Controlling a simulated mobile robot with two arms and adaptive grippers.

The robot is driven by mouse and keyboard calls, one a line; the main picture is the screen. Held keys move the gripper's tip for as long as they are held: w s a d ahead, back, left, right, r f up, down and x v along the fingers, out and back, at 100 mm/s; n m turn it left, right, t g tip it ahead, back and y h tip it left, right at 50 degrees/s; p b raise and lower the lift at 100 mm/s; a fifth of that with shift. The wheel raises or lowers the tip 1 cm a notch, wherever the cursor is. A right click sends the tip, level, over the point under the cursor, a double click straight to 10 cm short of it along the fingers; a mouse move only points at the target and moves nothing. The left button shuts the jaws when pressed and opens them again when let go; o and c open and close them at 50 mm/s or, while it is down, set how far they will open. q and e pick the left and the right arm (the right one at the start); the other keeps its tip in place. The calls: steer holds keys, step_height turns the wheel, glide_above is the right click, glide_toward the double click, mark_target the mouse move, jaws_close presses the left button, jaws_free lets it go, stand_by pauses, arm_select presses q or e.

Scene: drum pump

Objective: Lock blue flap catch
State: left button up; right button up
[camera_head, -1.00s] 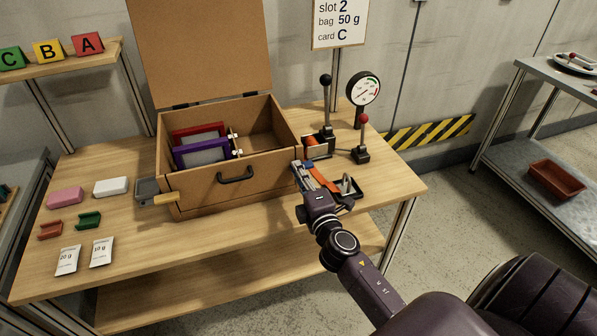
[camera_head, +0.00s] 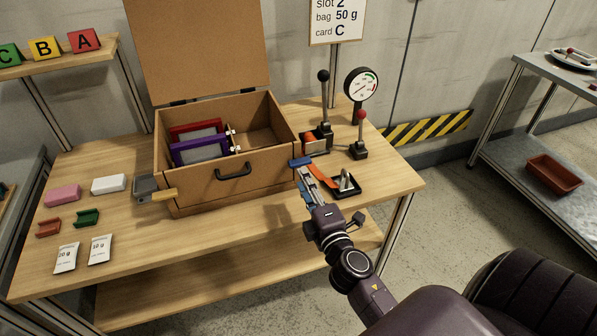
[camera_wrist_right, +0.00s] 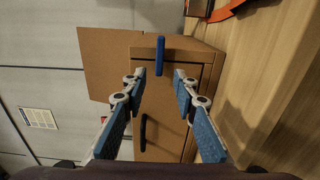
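The blue flap catch (camera_head: 300,162) is a small bar at the front right corner of the brown cardboard-coloured box (camera_head: 208,191). In the right wrist view the blue catch (camera_wrist_right: 161,55) shows as a bar at the box edge, ahead of my fingertips and in line with the gap between them. My right gripper (camera_head: 304,178) is just in front of that corner. In the wrist view its two fingers (camera_wrist_right: 160,76) are apart with nothing between them. The box lid (camera_head: 200,45) stands open. My left gripper is not in view.
Beside my right gripper lies a black tray (camera_head: 351,191) with an orange strip (camera_head: 322,176). Levers (camera_head: 360,135) and a gauge (camera_head: 361,84) stand behind. The table's front left holds small bags (camera_head: 66,258).

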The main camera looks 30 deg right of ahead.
steer(key=v, duration=0.6)
steer(key=shift+a, duration=0.1)
steer(key=shift+w, duration=0.1)
